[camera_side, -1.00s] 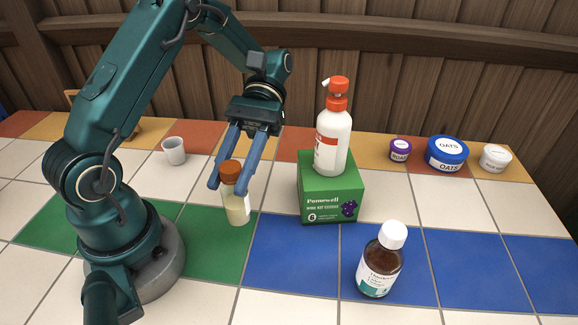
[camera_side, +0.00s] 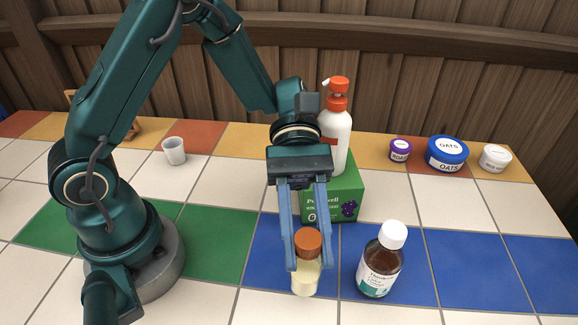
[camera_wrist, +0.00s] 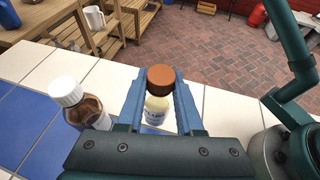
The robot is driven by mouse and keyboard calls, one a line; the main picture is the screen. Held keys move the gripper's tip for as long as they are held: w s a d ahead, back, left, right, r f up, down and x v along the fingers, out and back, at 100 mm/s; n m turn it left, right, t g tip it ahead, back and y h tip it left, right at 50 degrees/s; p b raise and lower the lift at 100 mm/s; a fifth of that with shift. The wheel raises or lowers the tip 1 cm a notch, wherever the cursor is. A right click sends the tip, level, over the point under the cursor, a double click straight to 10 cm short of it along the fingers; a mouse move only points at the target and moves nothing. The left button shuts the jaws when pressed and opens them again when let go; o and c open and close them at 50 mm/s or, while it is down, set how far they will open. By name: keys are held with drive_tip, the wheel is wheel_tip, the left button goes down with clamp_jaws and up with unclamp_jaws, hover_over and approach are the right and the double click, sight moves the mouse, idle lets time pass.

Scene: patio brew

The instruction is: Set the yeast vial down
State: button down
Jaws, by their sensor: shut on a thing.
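The yeast vial (camera_side: 306,279) is a small clear vial with pale contents and an orange-brown cap. My gripper (camera_side: 307,264) is shut on it, with one blue finger on each side. The vial is upright over the blue tiles near the front edge of that patch, just left of the brown bottle. I cannot tell whether its base touches the tile. In the wrist view the vial (camera_wrist: 158,108) stands between the fingers, its cap toward the camera.
A brown bottle with a white cap (camera_side: 380,265) stands close on the right. Behind my gripper, a green box (camera_side: 346,196) bears a white pump bottle (camera_side: 336,140). A white cup (camera_side: 174,151) is at the back left. Tubs, including a blue oats tub (camera_side: 447,154), line the back right.

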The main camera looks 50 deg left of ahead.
sight(307, 268)
drive_tip(key=shift+s+d+f, duration=0.1)
drive_tip(key=shift+d+f, duration=0.25)
drive_tip(key=shift+f, duration=1.85)
drive_tip(key=shift+f, duration=0.15)
drive_tip(key=c, duration=0.6)
unclamp_jaws()
drive_tip(key=shift+o, duration=0.2)
